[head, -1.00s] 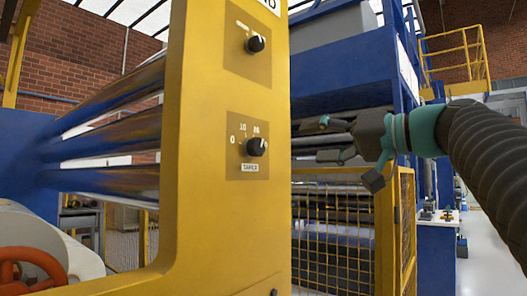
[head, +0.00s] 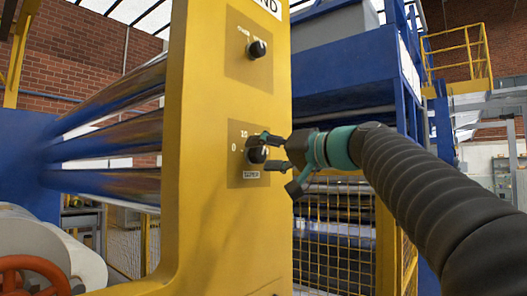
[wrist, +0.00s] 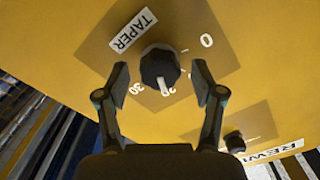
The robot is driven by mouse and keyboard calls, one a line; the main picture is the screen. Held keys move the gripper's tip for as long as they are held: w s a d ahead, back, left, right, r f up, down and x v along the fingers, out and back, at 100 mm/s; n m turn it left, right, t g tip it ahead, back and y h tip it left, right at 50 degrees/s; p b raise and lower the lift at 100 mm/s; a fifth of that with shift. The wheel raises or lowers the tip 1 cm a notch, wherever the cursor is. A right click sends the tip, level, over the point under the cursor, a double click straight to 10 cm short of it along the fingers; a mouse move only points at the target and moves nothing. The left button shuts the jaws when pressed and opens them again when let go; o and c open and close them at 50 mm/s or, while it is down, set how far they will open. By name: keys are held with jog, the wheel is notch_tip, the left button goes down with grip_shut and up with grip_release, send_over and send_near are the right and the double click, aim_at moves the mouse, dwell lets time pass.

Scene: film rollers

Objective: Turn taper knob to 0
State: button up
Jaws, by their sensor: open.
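The taper knob (wrist: 158,68) is black and round, on a darker square plate of the yellow panel. The wrist view shows the TAPER label (wrist: 132,30) on one side and the 0 mark (wrist: 207,40) on another. A white pointer mark on the knob faces the 20–30 side, away from 0; its exact reading is unclear. In the head view the knob (head: 256,155) is partly covered by my gripper (head: 268,150). My gripper (wrist: 160,72) is open, with one finger on each side of the knob and visible gaps in the wrist view.
A second black knob (head: 257,49) is higher on the same yellow panel (head: 215,215); it also shows in the wrist view (wrist: 235,142) near the REWIND label (wrist: 281,150). Metal rollers (head: 105,145) lie left of the panel. A yellow mesh guard (head: 335,235) stands right of it.

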jog(key=shift+w+a, duration=0.2)
jog(key=shift+a, duration=0.1)
jog(key=c, duration=1.1)
jog(key=shift+c, duration=0.2)
